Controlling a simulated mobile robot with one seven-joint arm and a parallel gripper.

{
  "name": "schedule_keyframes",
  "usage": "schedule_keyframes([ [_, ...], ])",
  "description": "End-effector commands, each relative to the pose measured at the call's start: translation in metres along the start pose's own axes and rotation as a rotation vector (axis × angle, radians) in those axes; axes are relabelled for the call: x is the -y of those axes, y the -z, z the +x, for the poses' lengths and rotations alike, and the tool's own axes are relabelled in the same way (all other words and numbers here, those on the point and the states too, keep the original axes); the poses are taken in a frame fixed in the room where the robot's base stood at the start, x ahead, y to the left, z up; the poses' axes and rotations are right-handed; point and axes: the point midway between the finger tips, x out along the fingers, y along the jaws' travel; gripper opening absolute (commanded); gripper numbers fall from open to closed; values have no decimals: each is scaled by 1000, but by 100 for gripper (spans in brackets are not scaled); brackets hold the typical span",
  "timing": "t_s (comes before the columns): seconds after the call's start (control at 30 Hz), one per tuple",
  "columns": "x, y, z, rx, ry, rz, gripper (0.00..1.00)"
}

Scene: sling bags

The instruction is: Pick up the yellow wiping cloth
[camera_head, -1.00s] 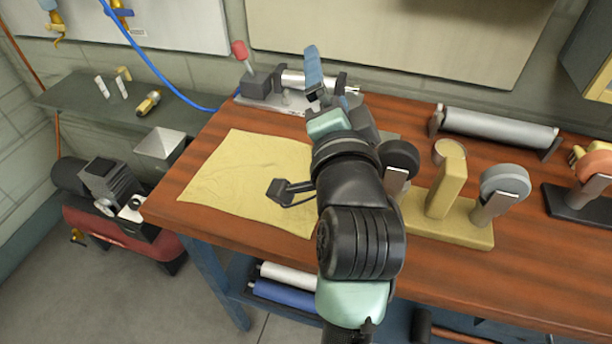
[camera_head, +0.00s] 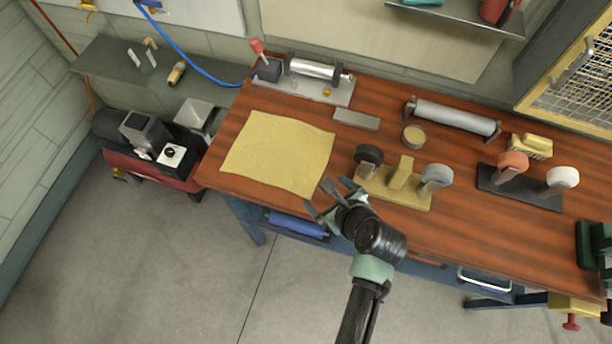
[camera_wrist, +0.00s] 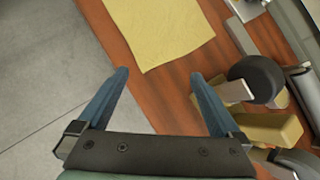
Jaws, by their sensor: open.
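The yellow wiping cloth (camera_head: 278,152) lies flat on the left part of the wooden workbench (camera_head: 225,172), slightly wrinkled. My gripper (camera_head: 328,198) is open and empty near the bench's front edge, just right of and in front of the cloth's near right corner. In the wrist view the cloth (camera_wrist: 160,28) shows at the top, beyond the open blue fingers of my gripper (camera_wrist: 160,88). Bare wood and the bench edge show between the fingers. The cloth's far part is out of the wrist view.
A yellow stand with dark and grey rollers (camera_head: 400,190) stands close to the right of my gripper. A clamp device (camera_head: 310,80) stands behind the cloth. A grey block (camera_head: 356,119) and a round tin (camera_head: 414,135) lie further right. The floor (camera_head: 190,270) in front is clear.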

Motion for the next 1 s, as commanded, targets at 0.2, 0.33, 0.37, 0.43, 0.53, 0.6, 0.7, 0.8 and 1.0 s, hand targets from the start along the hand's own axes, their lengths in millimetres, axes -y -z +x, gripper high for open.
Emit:
schedule_keyframes([
  [0.2, -18, 12, -16, -39, -61, 165, 100],
  [0.33, -21, 17, -9, -42, -67, 180, 100],
  [0.37, -21, 17, -6, -41, -67, 179, 100],
  [0.43, -22, 18, 1, -40, -67, 177, 100],
  [0.53, -23, 20, 14, -40, -67, 174, 100],
  [0.6, -23, 20, 23, -40, -66, 174, 100],
  [0.7, -24, 20, 36, -39, -65, 173, 100],
  [0.8, -25, 21, 48, -39, -65, 172, 100],
  [1.0, -25, 18, 66, -42, -66, 175, 100],
])
